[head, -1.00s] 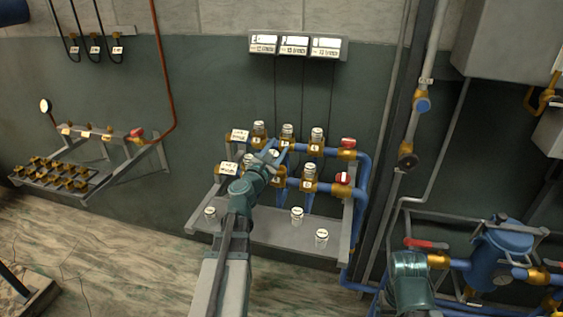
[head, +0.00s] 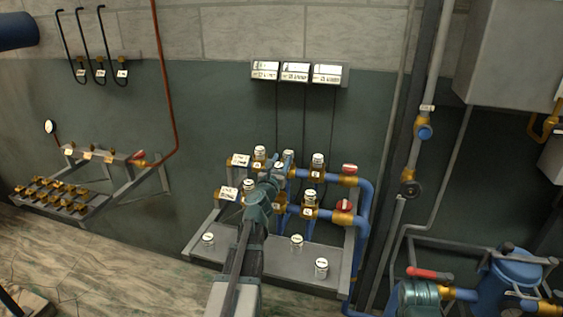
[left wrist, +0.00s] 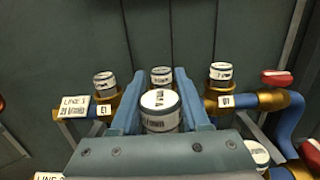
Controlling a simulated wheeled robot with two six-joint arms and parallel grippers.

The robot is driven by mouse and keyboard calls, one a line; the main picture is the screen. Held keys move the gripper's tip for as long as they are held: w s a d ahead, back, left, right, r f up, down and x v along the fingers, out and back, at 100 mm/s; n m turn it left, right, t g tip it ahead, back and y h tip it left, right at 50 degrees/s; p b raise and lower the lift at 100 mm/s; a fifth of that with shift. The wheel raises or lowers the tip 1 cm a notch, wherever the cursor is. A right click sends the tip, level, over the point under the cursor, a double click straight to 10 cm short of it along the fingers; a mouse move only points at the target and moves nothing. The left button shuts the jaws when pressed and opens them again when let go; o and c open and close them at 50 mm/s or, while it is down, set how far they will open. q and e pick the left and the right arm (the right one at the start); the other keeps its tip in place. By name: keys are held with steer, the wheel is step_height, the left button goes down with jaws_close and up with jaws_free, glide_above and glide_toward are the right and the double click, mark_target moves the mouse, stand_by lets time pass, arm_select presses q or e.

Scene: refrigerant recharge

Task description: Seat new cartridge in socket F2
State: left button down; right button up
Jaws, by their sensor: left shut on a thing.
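My left gripper (head: 276,174) is shut on a white-topped cartridge (left wrist: 161,110). The cartridge sits between the two blue fingers in the left wrist view. In the head view the gripper is over the middle of the manifold, between its front and back rows. The front middle socket (head: 281,209) is partly hidden by the gripper. I cannot tell whether the held cartridge touches a socket, and socket F2's label is not readable. The back row holds cartridges at left (left wrist: 104,80), middle (left wrist: 161,75) and right (left wrist: 221,71). My right gripper is not in view.
Front-row cartridges stand at left (head: 249,186) and right (head: 310,197) of the gripper. Three loose cartridges, including one at the left (head: 208,240), stand on the grey shelf (head: 262,259). Red valve handles (head: 344,205) and blue pipes (head: 365,220) border the right side.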

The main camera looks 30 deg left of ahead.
arm_select(q)
steer(key=shift+f+b, duration=2.45)
steer(key=shift+f, duration=0.25)
steer(key=shift+f+b, duration=0.4)
steer(key=shift+f+b, duration=0.45)
steer(key=shift+f+b, duration=0.3)
steer(key=shift+f+b, duration=0.5)
steer(key=shift+c, duration=1.5)
jaws_free()
steer(key=shift+s, duration=0.15)
